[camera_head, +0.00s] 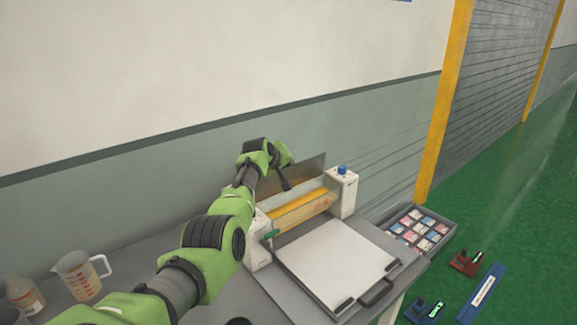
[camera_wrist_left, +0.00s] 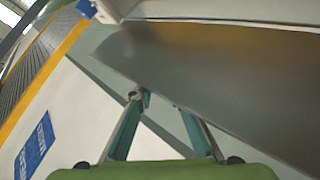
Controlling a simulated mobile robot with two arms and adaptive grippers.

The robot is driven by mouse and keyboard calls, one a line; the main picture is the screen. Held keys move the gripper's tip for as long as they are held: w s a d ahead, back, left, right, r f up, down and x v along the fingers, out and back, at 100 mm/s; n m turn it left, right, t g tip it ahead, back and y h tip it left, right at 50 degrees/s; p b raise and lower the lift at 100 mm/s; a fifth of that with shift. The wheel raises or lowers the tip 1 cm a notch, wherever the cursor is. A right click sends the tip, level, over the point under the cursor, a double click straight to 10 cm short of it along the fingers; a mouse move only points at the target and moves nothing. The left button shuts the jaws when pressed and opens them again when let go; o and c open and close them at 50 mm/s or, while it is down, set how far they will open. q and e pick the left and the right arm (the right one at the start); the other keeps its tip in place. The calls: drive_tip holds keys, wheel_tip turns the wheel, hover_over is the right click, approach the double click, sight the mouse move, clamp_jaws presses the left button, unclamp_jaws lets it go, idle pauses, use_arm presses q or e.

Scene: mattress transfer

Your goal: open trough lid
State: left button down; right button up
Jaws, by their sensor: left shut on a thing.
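The trough lid (camera_head: 308,172) is a flat grey panel standing raised behind the orange-yellow trough (camera_head: 300,210) of the white-ended machine. My left gripper (camera_head: 286,185) is at the lid's left part, above the trough, and is shut on the lid. In the left wrist view the lid (camera_wrist_left: 225,75) fills the upper right. The teal fingers of my left gripper (camera_wrist_left: 160,100) reach its edge there. The exact contact is partly hidden. My right gripper is in neither view.
A white plate with a black handle (camera_head: 338,262) lies before the trough on the grey table. A measuring jug (camera_head: 78,275) and a bottle (camera_head: 24,295) stand at left. A tray of small packs (camera_head: 418,232) is at right. The wall is close behind.

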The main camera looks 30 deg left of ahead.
use_arm(q)
drive_tip(key=shift+s+a+f, duration=0.1)
drive_tip(key=shift+a+f, duration=0.15)
drive_tip(key=c, duration=2.1)
unclamp_jaws()
drive_tip(key=shift+c, duration=0.2)
drive_tip(key=shift+o, duration=0.9)
drive_tip(key=shift+a+f, duration=0.1)
drive_tip(key=shift+a, duration=0.1)
drive_tip(key=shift+d, duration=0.1)
drive_tip(key=v, duration=1.2)
